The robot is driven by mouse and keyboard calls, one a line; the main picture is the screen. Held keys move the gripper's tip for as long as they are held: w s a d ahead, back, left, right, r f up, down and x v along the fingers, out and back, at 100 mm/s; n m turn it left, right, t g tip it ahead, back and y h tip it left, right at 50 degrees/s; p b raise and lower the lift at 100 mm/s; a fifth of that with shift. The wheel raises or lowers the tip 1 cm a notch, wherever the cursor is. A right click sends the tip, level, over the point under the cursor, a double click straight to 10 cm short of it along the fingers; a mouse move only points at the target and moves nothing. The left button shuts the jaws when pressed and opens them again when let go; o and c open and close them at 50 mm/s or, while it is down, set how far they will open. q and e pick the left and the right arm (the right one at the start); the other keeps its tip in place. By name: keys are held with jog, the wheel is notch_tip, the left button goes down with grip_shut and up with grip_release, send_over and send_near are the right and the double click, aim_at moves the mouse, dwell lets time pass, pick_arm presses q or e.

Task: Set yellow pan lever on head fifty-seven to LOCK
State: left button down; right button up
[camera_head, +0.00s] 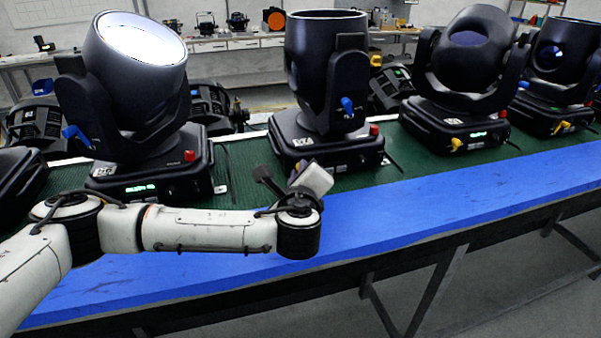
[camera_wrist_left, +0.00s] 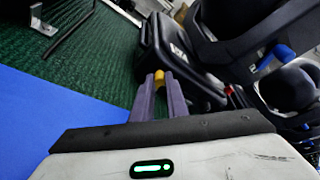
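Head fifty-seven (camera_head: 325,75) is the dark moving light second from left in the head view; its base label (camera_head: 303,141) appears to read 57. In the left wrist view its base (camera_wrist_left: 185,55) is tilted in the picture. Its yellow pan lever (camera_wrist_left: 159,77) shows between the fingertips of my left gripper (camera_wrist_left: 160,84). The fingers stand slightly apart; I cannot tell whether they press on the lever. In the head view my left wrist (camera_head: 312,178) is just in front of that base, and the fingers and lever are hidden. My right gripper is not in view.
Neighbouring moving lights stand left (camera_head: 135,90) and right (camera_head: 465,65) on the green mat (camera_head: 400,160). A blue lever (camera_head: 348,106) is on head fifty-seven's yoke. The blue table edge (camera_head: 430,210) in front is clear.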

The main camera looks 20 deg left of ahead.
pick_arm(q)
jog(key=shift+d, duration=0.1)
jog(key=m, duration=0.1)
jog(key=g, duration=0.1)
jog(key=d+m, duration=0.1)
jog(key=shift+w+r+m+y, duration=0.25)
jog(key=shift+w+m+y, duration=0.05)
jog(key=shift+w+y, duration=0.1)
jog(key=shift+w+d+r+m+g+y, duration=0.15)
jog(key=shift+d+m+g+y, duration=0.2)
jog(key=shift+m, duration=0.25)
jog(key=shift+w+d+f+m+g+y, duration=0.15)
jog(key=shift+d+m+g+y, duration=0.1)
jog(key=shift+m+g+y, duration=0.25)
jog(key=shift+w+d+f+m+g+y, duration=0.1)
jog(key=shift+w+d+m+g+y, duration=0.15)
jog(key=shift+m, duration=0.3)
jog(key=shift+w+d+f+m+g+y, duration=0.1)
jog(key=shift+d+m+y, duration=0.15)
jog(key=shift+m, duration=0.35)
jog(key=shift+w+d+m+g+y, duration=0.1)
jog(key=shift+d+m+g+y, duration=0.1)
jog(key=shift+m+y, duration=0.25)
jog(key=c, duration=1.7)
grip_release()
jog(key=shift+c, duration=0.2)
jog(key=shift+r, duration=0.1)
